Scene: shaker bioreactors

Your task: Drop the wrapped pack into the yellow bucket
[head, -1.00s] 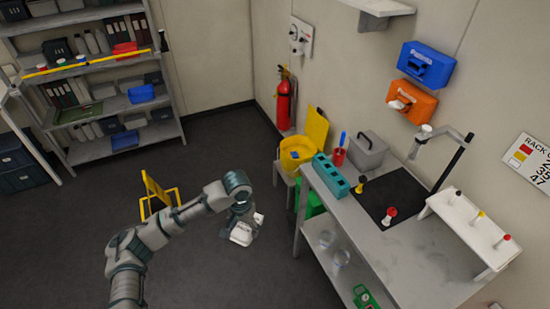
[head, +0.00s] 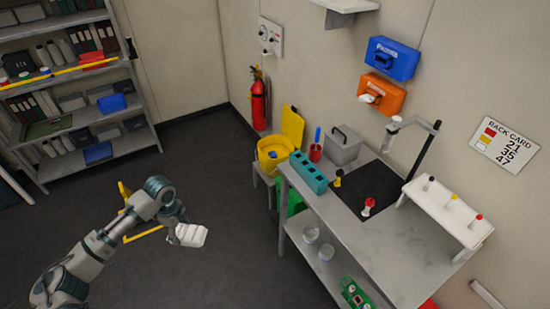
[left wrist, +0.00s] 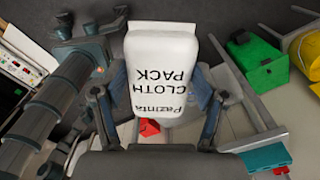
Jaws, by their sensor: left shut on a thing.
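The wrapped pack is a white, rounded pack (head: 191,235) lettered "CLOTH PACK" in the left wrist view (left wrist: 160,62). My left gripper (head: 178,228) is shut on it, with one finger on each side in the left wrist view (left wrist: 166,88). The pack hangs in the air over the dark floor, left of the bench and apart from the bucket. The yellow bucket (head: 271,157) is open, with a yellow lid (head: 292,126) upright behind it. Part of the bucket shows at the right edge of the left wrist view (left wrist: 304,53). My right gripper is not in view.
A grey bench (head: 345,218) with a teal rack (head: 308,172) stands right of the bucket. A green container (head: 292,200) is below the bucket. A yellow frame (head: 145,236) stands behind my left arm. Dark floor lies clear between pack and bucket.

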